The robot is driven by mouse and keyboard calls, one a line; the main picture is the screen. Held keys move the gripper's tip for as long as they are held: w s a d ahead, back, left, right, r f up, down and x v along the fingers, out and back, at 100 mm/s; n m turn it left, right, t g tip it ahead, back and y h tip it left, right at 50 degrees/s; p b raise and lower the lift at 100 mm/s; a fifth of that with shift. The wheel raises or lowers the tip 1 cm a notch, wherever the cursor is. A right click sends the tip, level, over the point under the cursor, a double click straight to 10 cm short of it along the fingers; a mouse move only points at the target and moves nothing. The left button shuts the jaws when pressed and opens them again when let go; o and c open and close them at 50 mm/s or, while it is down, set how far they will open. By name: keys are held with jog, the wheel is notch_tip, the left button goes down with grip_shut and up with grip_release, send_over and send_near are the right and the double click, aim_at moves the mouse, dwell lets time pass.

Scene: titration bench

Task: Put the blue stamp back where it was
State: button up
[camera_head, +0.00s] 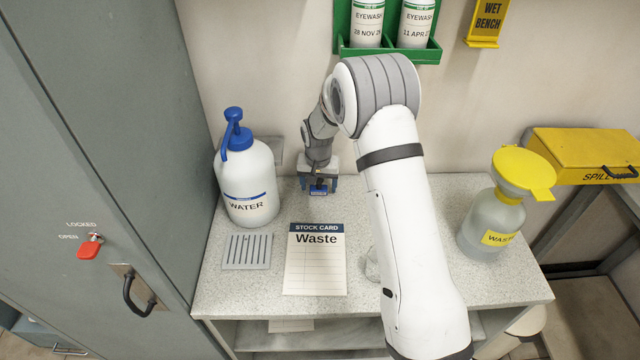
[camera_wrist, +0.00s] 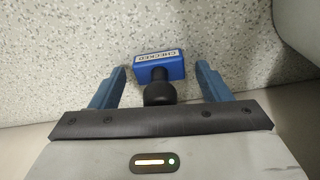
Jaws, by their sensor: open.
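The blue stamp (camera_head: 318,189) is at the back of the speckled bench, beneath my gripper (camera_head: 319,184). In the wrist view the stamp (camera_wrist: 159,68) shows a blue block with a white label reading CHECKED and a black knob handle. My gripper (camera_wrist: 160,88) is open, with one blue finger on each side of the stamp and a visible gap on both sides. The stamp appears to rest on the bench, and its knob lies between the fingers, close to the palm.
A stock card marked Waste (camera_head: 315,262) lies in front. A grey slotted plate (camera_head: 247,251) and a WATER bottle (camera_head: 247,180) are at left. A waste bottle with yellow funnel (camera_head: 489,225) stands at right. A clear glass item (camera_head: 372,265) is partly hidden behind my arm.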

aim_at(319, 183)
jog(key=r, duration=0.4)
jog(key=s+r, duration=0.1)
jog(key=r, duration=0.7)
jog(key=shift+s+b, duration=0.25)
jog(key=shift+b, duration=0.05)
jog(key=s+d+r, duration=0.4)
jog(key=s+r, duration=0.2)
jog(key=s, duration=0.2)
jog(key=s+d+r, duration=0.5)
jog(key=s, duration=0.3)
jog(key=s+d, duration=0.2)
jog(key=s, duration=0.6)
jog(key=s+d+n+t, duration=0.1)
jog(key=s+d, duration=0.1)
jog(key=s, duration=0.7)
jog(key=shift+d, duration=0.35)
jog(key=shift+s, duration=0.1)
